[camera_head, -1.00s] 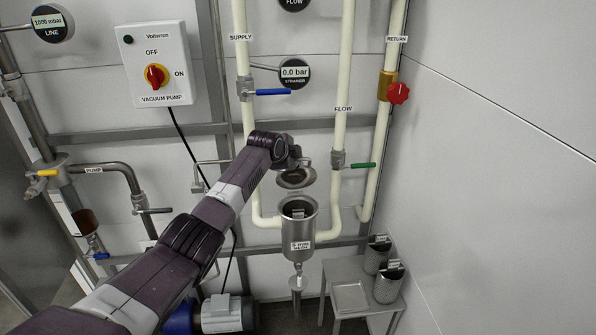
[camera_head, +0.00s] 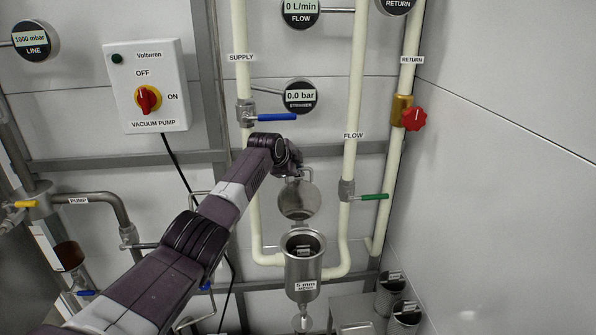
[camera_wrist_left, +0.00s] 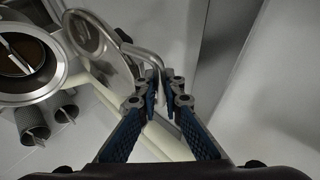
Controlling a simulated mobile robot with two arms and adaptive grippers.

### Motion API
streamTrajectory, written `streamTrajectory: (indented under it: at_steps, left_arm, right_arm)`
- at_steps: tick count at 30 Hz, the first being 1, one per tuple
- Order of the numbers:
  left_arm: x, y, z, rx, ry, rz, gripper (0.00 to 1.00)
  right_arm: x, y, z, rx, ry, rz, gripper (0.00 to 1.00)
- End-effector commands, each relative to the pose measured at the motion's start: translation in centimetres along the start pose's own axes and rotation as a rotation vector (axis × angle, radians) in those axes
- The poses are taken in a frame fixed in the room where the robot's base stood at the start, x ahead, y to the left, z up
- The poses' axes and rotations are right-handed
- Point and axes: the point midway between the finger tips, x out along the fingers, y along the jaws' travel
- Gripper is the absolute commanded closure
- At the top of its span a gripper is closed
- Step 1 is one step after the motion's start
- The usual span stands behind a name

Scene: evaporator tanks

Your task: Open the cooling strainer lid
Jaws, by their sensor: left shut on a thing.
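The strainer lid (camera_head: 299,202), a round steel disc, stands tilted steeply up above the back of the strainer body (camera_head: 303,272). The body's round mouth is uncovered, with a basket handle visible inside. In the left wrist view the lid (camera_wrist_left: 92,36) is swung away from the open strainer mouth (camera_wrist_left: 24,68), and a bent metal handle (camera_wrist_left: 146,52) reaches from it to my fingers. My left gripper (camera_wrist_left: 169,88) is shut on this handle. In the head view my left gripper (camera_head: 293,170) is at the lid's upper edge, its fingers largely hidden. My right gripper is not in view.
The supply pipe (camera_head: 241,60) with a blue-handled valve (camera_head: 272,117) and the flow pipe (camera_head: 355,75) with a green-handled valve (camera_head: 370,197) flank the strainer. The right wall is bare.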

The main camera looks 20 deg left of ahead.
Motion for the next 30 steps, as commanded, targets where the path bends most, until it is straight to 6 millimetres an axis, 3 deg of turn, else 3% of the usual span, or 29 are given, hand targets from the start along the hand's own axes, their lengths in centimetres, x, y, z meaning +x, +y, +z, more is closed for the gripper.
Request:
streamTrajectory:
  at_steps: [15, 16, 21, 30]
  left_arm:
    - [0.06, 0.06, -0.1, -0.002, 0.002, -0.001, 1.0]
    - [0.05, 0.06, -0.1, -0.002, 0.002, -0.001, 0.92]
    - [0.06, 0.07, -0.08, -0.001, 0.002, 0.0, 0.74]
    - [0.04, 0.12, 0.02, 0.0, 0.0, 0.001, 0.74]
  right_arm:
    - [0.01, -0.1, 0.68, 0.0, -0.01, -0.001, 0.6]
    - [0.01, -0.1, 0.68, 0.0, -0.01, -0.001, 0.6]
    - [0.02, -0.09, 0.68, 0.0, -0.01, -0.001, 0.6]
    - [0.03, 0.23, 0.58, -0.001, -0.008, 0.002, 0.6]
